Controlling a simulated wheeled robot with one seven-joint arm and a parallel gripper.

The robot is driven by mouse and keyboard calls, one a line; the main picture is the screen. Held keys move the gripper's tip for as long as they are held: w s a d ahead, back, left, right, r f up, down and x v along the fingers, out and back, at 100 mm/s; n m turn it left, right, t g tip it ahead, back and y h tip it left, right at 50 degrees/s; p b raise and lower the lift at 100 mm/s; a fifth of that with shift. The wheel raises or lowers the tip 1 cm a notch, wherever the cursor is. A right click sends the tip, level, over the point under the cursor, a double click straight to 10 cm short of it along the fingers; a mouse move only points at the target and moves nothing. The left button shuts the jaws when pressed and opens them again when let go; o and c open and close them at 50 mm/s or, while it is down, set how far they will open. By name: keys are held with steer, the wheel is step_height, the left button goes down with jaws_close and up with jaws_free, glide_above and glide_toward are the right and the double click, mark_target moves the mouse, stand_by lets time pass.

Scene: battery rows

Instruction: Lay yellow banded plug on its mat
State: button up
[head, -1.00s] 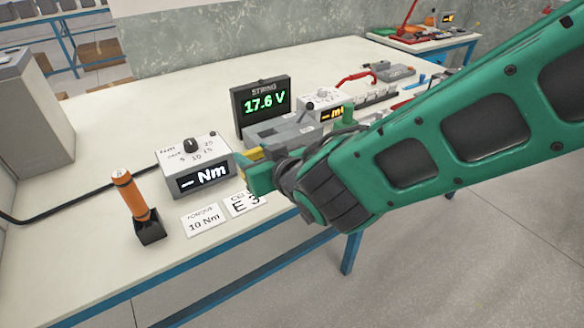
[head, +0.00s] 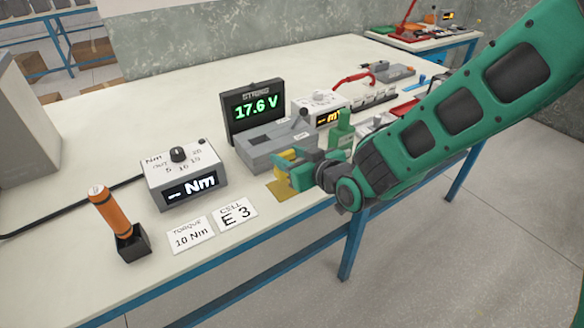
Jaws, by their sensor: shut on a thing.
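My gripper (head: 293,170) is shut on the yellow banded plug (head: 284,158), beside the front of a grey box-like unit. Only part of the plug shows past the green fingers, and its bands cannot be made out. A flat yellow mat (head: 283,192) lies on the bench just below the gripper, partly covered by it in this view. Whether the plug touches the mat cannot be told.
The grey unit (head: 262,150) and the 17.6 V display (head: 252,110) stand behind the gripper. The torque box (head: 186,180), an orange tool (head: 110,212) in a black holder, and two cards, 10 Nm (head: 190,235) and E 3 (head: 235,216), are to the left. The bench's front edge is close.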

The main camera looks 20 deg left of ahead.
steer(key=shift+w+d+f, duration=0.2)
steer(key=shift+w+f, duration=0.05)
steer(key=shift+f, duration=1.9)
steer(key=o, duration=1.1)
steer(key=shift+f, duration=0.1)
